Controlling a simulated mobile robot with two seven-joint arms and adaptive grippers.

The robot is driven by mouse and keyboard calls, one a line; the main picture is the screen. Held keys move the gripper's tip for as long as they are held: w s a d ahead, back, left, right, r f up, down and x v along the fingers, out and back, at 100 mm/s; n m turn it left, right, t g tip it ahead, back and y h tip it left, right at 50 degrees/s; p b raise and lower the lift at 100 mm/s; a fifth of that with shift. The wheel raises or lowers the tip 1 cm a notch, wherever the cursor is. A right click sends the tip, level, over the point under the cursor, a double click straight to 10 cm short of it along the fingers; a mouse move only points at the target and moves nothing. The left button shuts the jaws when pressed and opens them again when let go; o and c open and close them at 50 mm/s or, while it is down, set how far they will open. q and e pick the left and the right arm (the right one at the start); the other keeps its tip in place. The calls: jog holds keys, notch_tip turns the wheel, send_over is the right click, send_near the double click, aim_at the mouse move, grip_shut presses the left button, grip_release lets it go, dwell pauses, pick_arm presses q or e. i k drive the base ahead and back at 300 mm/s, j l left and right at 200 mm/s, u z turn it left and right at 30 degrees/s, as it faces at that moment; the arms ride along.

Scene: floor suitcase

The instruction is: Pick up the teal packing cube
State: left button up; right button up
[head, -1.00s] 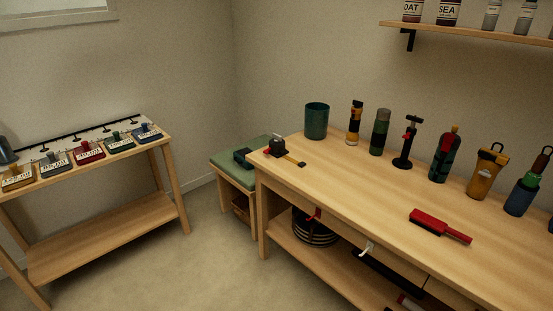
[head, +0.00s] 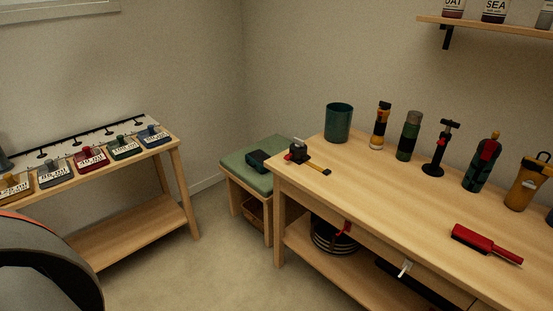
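I cannot make out a thing that is clearly the teal packing cube. A small dark teal, box-like object (head: 257,161) lies on the green cushion of a low stool (head: 262,178), but I cannot tell what it is. A teal cylindrical container (head: 338,124) stands upright at the back left of the workbench. Neither of my grippers is in view.
The wooden workbench (head: 400,210) fills the right, with a tape measure (head: 299,152), several upright bottles and tools, and a red brush (head: 473,239). A wooden rack (head: 140,228) with labelled weights stands left. Carpeted floor (head: 215,265) is clear between them. A large dark rounded shape fills the lower left.

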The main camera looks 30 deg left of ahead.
aim_at(255, 159)
jog(key=i+j+z, duration=0.1)
jog(key=j+z, duration=0.25)
jog(key=j, duration=0.65)
jog(key=j+z, duration=0.15)
jog(key=j, duration=1.85)
